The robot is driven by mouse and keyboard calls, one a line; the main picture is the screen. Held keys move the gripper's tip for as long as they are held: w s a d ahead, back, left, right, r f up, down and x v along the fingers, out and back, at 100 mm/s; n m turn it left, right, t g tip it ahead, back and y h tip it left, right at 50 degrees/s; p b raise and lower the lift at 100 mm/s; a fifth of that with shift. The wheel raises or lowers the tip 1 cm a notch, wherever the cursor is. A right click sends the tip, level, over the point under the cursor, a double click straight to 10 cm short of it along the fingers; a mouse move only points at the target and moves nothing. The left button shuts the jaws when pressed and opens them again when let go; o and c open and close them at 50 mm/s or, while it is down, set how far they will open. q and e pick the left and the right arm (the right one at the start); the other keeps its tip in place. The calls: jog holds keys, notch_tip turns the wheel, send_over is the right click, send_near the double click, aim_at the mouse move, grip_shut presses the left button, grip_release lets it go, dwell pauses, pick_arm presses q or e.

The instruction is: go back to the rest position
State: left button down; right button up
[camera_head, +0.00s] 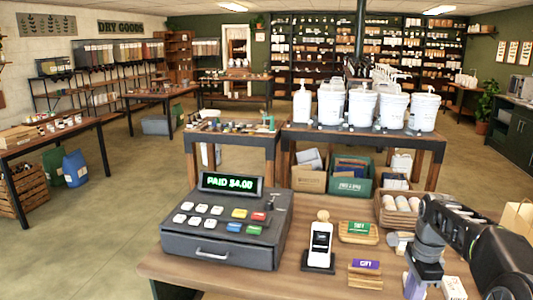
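My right arm comes in from the right edge, and its gripper (424,272) points down over the right end of the wooden counter (200,270). A pale lavender item (415,286) shows right below it. I cannot tell whether the fingers are open or shut, or whether they touch that item. My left gripper is not in view. Several white pump buckets (362,107) stand in a row on the table behind the counter, well apart from my arm.
On the counter stand a cash register (222,235) reading "PAID $4.00", a card terminal (320,245), a green-signed tray (358,232), a purple-signed stand (366,272) and a basket of rolls (400,205). A small white box (454,288) lies beside my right gripper.

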jog(key=s+a+f+n+y, duration=0.1)
jog(key=s+a+f+n, duration=0.15)
jog(key=a+f, duration=0.5)
jog(key=s+a+f+n, duration=0.2)
jog(key=a+f+n, duration=0.25)
jog(key=f, duration=0.55)
jog(key=s+a+f+n+y, duration=0.1)
jog(key=s+a+f+n, duration=0.15)
jog(key=a+f, duration=0.55)
jog(key=s+a+f+n+y, duration=0.1)
jog(key=s+a+f+n, duration=0.3)
jog(key=s, duration=0.6)
jog(key=s+a+f+n, duration=0.4)
jog(key=s+a+f, duration=0.1)
jog(key=s+a, duration=0.4)
jog(key=shift+s+a+f+n+y, duration=0.15)
jog(key=shift+s+n+y, duration=0.25)
jog(key=shift+s, duration=0.25)
